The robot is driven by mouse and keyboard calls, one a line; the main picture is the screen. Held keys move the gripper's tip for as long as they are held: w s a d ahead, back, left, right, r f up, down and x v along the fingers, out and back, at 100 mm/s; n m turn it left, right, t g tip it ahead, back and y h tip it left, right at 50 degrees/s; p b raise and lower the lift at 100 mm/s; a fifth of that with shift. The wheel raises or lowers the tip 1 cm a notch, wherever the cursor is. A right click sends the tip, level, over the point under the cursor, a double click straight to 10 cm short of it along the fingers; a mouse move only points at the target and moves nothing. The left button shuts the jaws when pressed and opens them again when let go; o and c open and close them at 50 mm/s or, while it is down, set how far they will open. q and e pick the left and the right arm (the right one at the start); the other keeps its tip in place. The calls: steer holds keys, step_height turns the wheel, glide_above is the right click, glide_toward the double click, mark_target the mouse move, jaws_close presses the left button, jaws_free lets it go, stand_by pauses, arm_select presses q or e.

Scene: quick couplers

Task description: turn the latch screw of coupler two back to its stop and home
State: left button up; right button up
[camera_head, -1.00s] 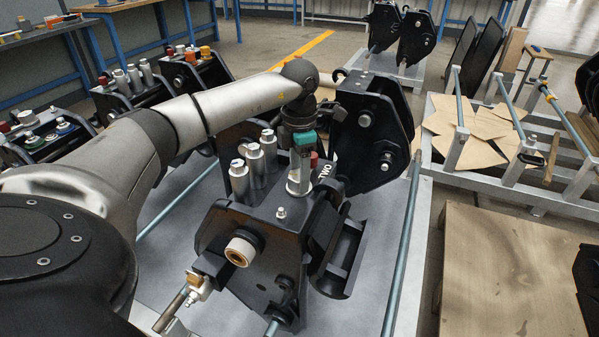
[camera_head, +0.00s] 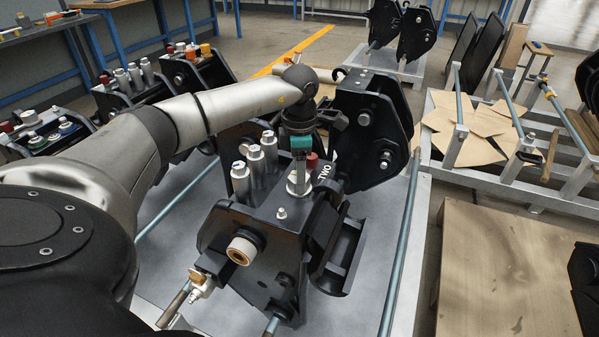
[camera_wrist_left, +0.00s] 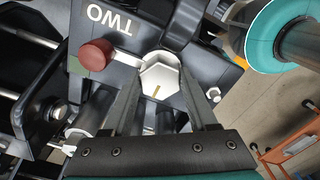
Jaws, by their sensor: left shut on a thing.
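Coupler two (camera_head: 265,218) is a black block with a white "TWO" label (camera_head: 327,172), standing on a grey plate in the middle of the head view. My left gripper (camera_head: 299,186) points down on the coupler's top. In the left wrist view its two dark fingers (camera_wrist_left: 160,92) are shut on the hex head, one on each side. A red knob (camera_wrist_left: 95,55) sits beside the screw. My right gripper is not in view.
Several silver cylinders (camera_head: 255,160) stand on the coupler's top, left of my gripper. A large black plate assembly (camera_head: 368,130) rises behind it. Other couplers (camera_head: 130,90) stand at the back left. A wooden board (camera_head: 510,270) lies at the right.

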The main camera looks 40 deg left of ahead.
arm_select(q)
steer(key=o, duration=1.4)
steer(key=shift+r, duration=0.45)
steer(key=shift+r+p, duration=2.55)
steer(key=shift+r, duration=4.65)
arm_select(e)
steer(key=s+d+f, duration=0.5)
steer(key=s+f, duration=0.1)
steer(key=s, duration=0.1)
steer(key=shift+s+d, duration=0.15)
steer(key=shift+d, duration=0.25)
